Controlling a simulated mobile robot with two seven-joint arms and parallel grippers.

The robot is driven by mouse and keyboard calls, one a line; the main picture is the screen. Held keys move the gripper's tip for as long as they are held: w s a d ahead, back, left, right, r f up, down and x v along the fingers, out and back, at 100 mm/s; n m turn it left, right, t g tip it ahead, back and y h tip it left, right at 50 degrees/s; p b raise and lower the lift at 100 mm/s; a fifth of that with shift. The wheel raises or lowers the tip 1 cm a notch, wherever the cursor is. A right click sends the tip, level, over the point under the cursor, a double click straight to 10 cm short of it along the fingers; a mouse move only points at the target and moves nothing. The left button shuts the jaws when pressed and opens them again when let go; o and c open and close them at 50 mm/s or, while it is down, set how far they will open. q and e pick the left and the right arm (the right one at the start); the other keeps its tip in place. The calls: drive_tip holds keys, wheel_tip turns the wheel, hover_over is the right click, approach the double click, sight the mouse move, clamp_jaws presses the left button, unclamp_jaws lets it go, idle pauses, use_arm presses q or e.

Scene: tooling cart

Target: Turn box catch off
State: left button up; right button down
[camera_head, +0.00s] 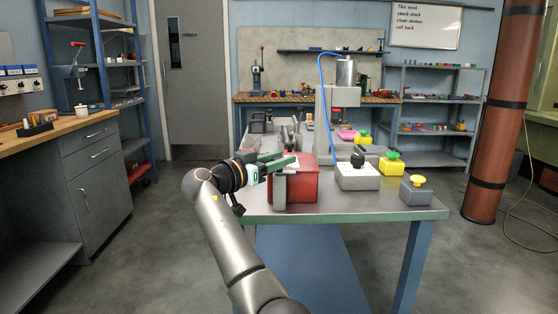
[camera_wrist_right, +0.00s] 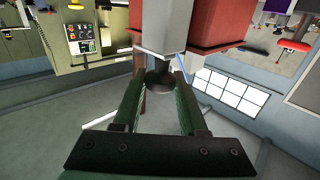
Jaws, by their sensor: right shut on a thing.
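A red box (camera_head: 305,183) stands at the near left of the metal table, with an upright grey block (camera_head: 279,189) on its front. My right gripper (camera_head: 281,161), with green fingers, is at the top of the grey block. In the right wrist view, the fingertips (camera_wrist_right: 158,80) close on the sides of a dark round knob (camera_wrist_right: 158,88) below the grey block (camera_wrist_right: 163,28). The red box (camera_wrist_right: 215,22) shows behind it. The fingers hide the knob in the head view. I cannot tell which way the catch is turned. My left gripper is out of view.
Right of the red box stand a white box (camera_head: 358,180) with a black knob and a grey box (camera_head: 416,195) with a yellow button. A grey press column (camera_head: 326,125) with a blue hose rises behind.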

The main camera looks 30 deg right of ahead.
drive_tip(key=shift+d+r, duration=0.1)
drive_tip(key=shift+r, duration=0.05)
drive_tip(key=shift+c, duration=2.3)
unclamp_jaws()
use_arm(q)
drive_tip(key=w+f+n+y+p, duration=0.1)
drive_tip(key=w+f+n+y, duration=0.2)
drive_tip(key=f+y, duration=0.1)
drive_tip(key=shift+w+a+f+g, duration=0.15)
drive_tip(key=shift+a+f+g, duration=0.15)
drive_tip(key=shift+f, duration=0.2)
use_arm(e)
drive_tip(key=v, duration=1.2)
drive_tip(key=shift+a, duration=0.3)
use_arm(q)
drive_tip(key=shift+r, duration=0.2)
